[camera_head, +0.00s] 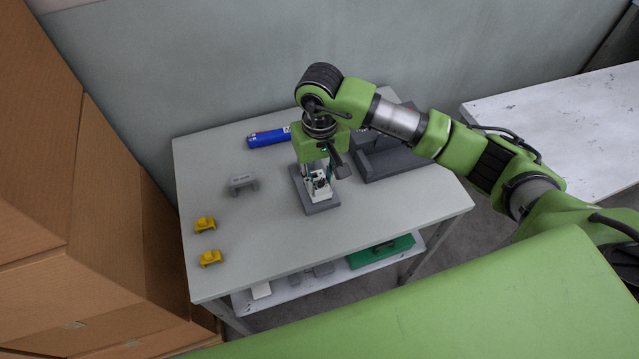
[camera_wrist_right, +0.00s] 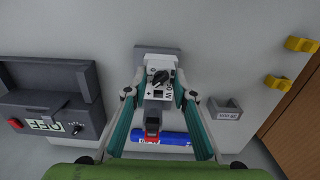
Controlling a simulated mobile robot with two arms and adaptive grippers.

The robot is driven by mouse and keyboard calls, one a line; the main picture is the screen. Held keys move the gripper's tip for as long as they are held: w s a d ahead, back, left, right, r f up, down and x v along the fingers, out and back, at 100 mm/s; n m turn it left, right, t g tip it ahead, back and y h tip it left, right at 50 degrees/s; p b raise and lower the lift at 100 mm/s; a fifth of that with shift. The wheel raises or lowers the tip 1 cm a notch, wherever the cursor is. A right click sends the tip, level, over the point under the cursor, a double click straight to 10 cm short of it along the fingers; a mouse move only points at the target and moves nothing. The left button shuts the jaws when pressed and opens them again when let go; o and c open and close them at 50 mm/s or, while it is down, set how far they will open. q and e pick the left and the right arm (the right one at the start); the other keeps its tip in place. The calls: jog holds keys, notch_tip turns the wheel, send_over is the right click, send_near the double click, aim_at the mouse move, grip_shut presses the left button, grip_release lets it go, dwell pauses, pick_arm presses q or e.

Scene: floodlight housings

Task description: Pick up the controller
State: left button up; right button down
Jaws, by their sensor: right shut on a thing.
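The controller, a white block with a black knob and dark markings, stands at the middle of the table in the head view (camera_head: 320,191) and between my fingers in the right wrist view (camera_wrist_right: 154,100). My right gripper (camera_head: 317,175) comes down on it from above, its teal-lined fingers (camera_wrist_right: 160,94) shut on the controller's two sides. A grey base (camera_head: 322,208) lies beneath the controller; I cannot tell whether the two still touch. The gripper covers part of the controller in the head view. My left gripper is not in view.
The light table (camera_head: 250,240) also holds a blue cylinder (camera_head: 268,138), a small grey holder (camera_head: 242,181), two yellow pieces (camera_head: 205,225) and a dark grey station (camera_head: 395,160) with a red button (camera_wrist_right: 15,123). Cardboard boxes (camera_head: 110,220) stand at left. The table's front is clear.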

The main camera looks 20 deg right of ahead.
jog(key=s+a+r+b, duration=0.3)
jog(key=s+r, duration=0.4)
jog(key=s, duration=0.4)
jog(key=shift+s+a+r+b, duration=0.2)
jog(key=shift+r+b, duration=0.1)
jog(key=shift+r, duration=0.05)
